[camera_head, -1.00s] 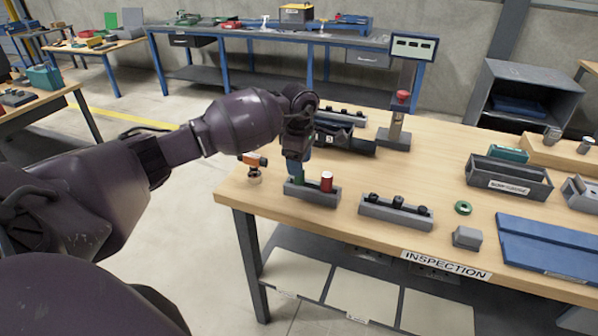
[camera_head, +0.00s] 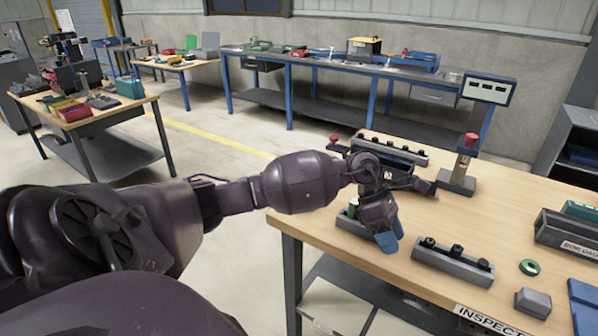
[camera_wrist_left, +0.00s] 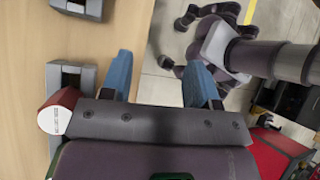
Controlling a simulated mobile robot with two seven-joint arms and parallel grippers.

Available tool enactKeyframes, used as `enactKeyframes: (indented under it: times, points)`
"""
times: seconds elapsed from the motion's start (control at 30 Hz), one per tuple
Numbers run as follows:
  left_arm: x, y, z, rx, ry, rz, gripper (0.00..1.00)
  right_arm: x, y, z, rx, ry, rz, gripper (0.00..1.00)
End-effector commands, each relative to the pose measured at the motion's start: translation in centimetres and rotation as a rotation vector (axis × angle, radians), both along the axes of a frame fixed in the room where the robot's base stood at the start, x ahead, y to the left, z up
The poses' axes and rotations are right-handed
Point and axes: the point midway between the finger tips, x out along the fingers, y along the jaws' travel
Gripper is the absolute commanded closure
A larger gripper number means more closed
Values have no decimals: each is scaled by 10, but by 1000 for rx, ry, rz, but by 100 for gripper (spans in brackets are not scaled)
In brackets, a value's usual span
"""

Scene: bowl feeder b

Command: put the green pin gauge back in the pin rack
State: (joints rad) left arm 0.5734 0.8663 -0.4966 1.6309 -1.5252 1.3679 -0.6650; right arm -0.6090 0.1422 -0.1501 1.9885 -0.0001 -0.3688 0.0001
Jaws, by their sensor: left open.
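My left gripper (camera_head: 390,240), with blue fingertips, is open and empty. It is just right of the green pin in the head view and hides the right part of the rack. In the left wrist view the open fingers (camera_wrist_left: 157,68) have nothing between them. A red pin with a white labelled end (camera_wrist_left: 55,118) shows left of them, outside the jaws. I cannot make out the green pin in that view. My right gripper is not in view.
A grey block with several black pins (camera_head: 453,262) stands to the right. A stand with a red knob (camera_head: 468,140) is behind. Bare wood (camera_head: 500,215) lies between.

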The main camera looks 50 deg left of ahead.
Motion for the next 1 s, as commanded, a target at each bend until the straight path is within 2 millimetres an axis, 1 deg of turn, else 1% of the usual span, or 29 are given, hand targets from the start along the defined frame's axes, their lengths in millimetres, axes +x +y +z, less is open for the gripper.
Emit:
enactKeyframes:
  times: [0.03, 0.1, 0.2, 0.3, 0.37, 0.47, 0.53, 0.67, 0.77, 0.8, 0.87, 0.9, 0.93, 1.0]
  points:
    - [-13, -20, -11, -121, 44, 50, 45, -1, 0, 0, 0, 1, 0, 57]
    - [-27, -46, -18, -299, 110, 142, 45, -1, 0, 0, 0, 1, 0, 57]
    - [-44, -73, -22, -549, 228, 302, 45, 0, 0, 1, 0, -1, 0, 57]
    - [-55, -86, -23, -786, 364, 488, 45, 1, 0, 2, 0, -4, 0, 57]
    - [-60, -88, -24, -922, 455, 610, 45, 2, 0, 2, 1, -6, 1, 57]
    - [-68, -81, -30, -1135, 618, 829, 45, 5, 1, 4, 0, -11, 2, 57]
    - [-74, -70, -38, -1274, 740, 991, 45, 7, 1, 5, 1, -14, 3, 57]
    - [-90, -42, -66, -1511, 979, 1312, 45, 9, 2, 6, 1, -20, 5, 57]
    - [-112, -17, -96, -1672, 1172, 1572, 45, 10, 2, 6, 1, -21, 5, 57]
    - [-123, -8, -110, -1729, 1251, 1678, 45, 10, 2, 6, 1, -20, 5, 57]
    - [-143, 5, -131, -1812, 1372, 1835, 45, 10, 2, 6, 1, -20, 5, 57]
    - [-157, 12, -145, -1858, 1449, 1937, 45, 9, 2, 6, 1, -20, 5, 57]
    - [-169, 17, -155, 1887, -1505, -2007, 45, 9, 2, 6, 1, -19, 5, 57]
    - [-194, 25, -176, 1724, -1436, -1911, 45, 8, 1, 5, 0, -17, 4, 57]
